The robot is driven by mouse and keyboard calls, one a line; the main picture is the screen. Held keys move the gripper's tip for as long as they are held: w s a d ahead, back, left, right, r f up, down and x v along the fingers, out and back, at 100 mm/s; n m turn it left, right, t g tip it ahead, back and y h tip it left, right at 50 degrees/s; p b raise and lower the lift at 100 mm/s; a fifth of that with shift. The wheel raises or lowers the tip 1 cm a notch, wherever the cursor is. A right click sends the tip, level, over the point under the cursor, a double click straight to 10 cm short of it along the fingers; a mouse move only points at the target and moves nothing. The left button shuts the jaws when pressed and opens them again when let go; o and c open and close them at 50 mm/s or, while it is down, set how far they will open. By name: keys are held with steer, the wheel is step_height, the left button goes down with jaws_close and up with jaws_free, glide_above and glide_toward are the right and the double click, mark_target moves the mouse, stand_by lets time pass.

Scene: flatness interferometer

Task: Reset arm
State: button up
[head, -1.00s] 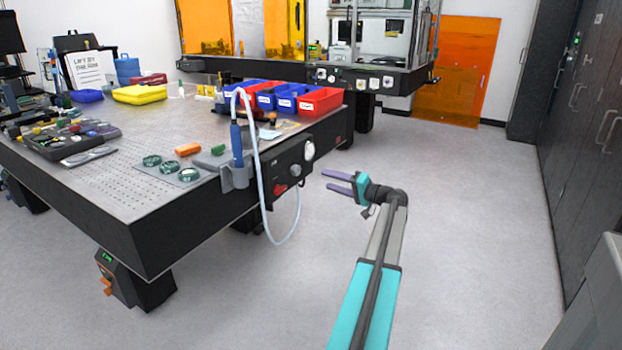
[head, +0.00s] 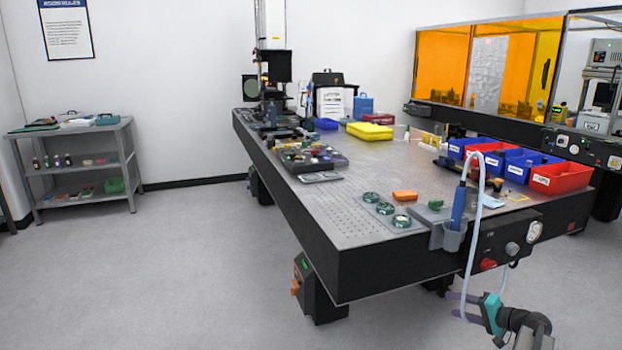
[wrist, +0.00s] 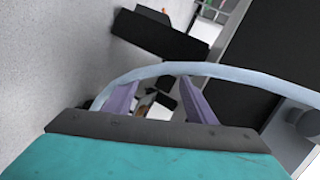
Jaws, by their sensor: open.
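My gripper (head: 461,306) is at the lower right of the head view, in front of the optical table's (head: 300,195) near right corner and below its top. Its two purple fingers point left, apart and with nothing held. In the wrist view the open fingers (wrist: 158,100) show, with the pale hose (wrist: 200,68) crossing beyond or between them; I cannot tell whether it touches. In the head view the hose (head: 475,250) hangs from a blue handpiece (head: 458,207) in a grey holder at the table edge and passes by the fingers.
Blue and red bins (head: 560,178) stand on the table's right side. Several green-ringed optics (head: 402,221) lie near the front edge. A control panel with gauge (head: 512,248) faces my arm. A grey shelf (head: 80,165) stands at the left; the floor (head: 150,270) before it is clear.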

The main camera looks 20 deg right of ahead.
steer(key=w+a+f+n+g+y+p, duration=0.1)
steer(key=w+a+f+g, duration=0.15)
steer(key=a+f, duration=0.6)
steer(key=w+a+f+n+g+y+p, duration=0.1)
steer(key=a+f+g+y, duration=0.2)
steer(key=a, duration=1)
steer(key=s+a+f+n+g+p, duration=0.1)
steer(key=s+a+f+g, duration=0.2)
steer(key=a, duration=0.6)
steer(key=s+a+f+n+g+p, duration=0.1)
steer(key=s+a+f+n+g, duration=0.1)
steer(key=a+f, duration=0.6)
steer(key=s+a+f+n+g+h+p, duration=0.3)
steer(key=s+a+g, duration=0.2)
steer(key=s+a, duration=0.9)
steer(key=s+a+n+g+h+p, duration=0.2)
steer(key=s+a+n+g+h, duration=0.1)
steer(key=s, duration=1)
steer(key=shift+a+f+n+h, duration=0.25)
steer(key=shift+a+n+h, duration=0.4)
steer(key=shift+a, duration=0.4)
